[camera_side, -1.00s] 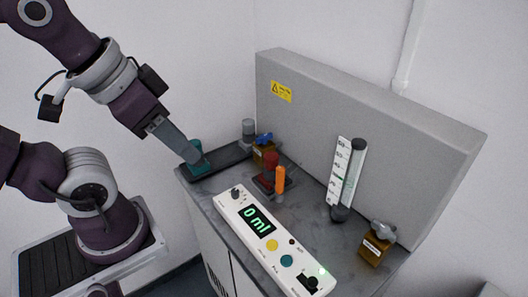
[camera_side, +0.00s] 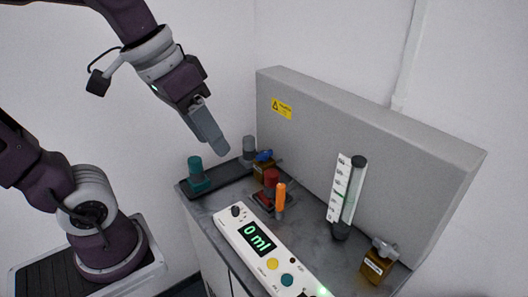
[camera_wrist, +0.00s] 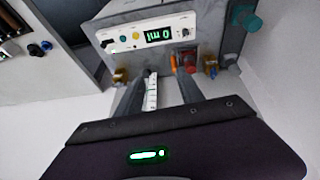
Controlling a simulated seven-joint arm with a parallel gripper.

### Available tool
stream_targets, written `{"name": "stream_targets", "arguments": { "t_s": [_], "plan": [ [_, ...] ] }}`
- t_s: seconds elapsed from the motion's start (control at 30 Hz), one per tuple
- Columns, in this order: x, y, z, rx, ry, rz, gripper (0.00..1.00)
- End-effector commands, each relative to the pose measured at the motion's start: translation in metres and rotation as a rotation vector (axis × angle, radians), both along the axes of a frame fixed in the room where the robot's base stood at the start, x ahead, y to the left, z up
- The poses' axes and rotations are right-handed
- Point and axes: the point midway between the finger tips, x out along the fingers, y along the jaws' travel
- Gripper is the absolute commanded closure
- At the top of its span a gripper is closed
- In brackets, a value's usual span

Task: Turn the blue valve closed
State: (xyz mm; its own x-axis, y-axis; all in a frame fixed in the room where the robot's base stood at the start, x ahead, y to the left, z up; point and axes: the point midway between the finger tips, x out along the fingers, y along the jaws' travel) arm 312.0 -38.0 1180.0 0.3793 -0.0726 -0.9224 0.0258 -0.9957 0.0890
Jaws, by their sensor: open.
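The blue valve (camera_side: 264,155) sits on a brown block at the back of the bench, against the grey panel, in the side view. Its exact handle angle is too small to tell.
A teal cylinder (camera_side: 197,171) and a grey cylinder (camera_side: 249,147) stand at the black tray (camera_side: 225,181). A red knob (camera_side: 271,177) and an orange-topped piece (camera_side: 281,194) are near the valve.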

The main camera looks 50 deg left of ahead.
Motion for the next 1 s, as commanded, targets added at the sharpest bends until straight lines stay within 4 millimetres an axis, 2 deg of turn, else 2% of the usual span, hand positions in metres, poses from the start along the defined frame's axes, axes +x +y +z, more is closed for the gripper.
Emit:
{"name": "stream_targets", "arguments": {
  "t_s": [0.03,0.1,0.17,0.2,0.3,0.4,0.5,0.6,0.9,1.0],
  "plan": [
    [0.034,0.011,0.001,-0.033,0.058,0.024,0.55],
    [0.082,0.032,-0.005,-0.067,0.123,0.055,0.55],
    [0.121,0.055,-0.019,-0.081,0.174,0.082,0.55],
    [0.146,0.072,-0.033,-0.082,0.208,0.1,0.55],
    [0.196,0.116,-0.077,-0.058,0.28,0.124,0.55],
    [0.226,0.15,-0.12,-0.019,0.338,0.126,0.55],
    [0.24,0.171,-0.15,0.012,0.374,0.116,0.55],
    [0.245,0.179,-0.164,0.024,0.39,0.109,0.55],
    [0.245,0.177,-0.217,0.025,0.393,0.106,0.55],
    [0.246,0.177,-0.229,0.025,0.392,0.107,0.55]
  ]
}}
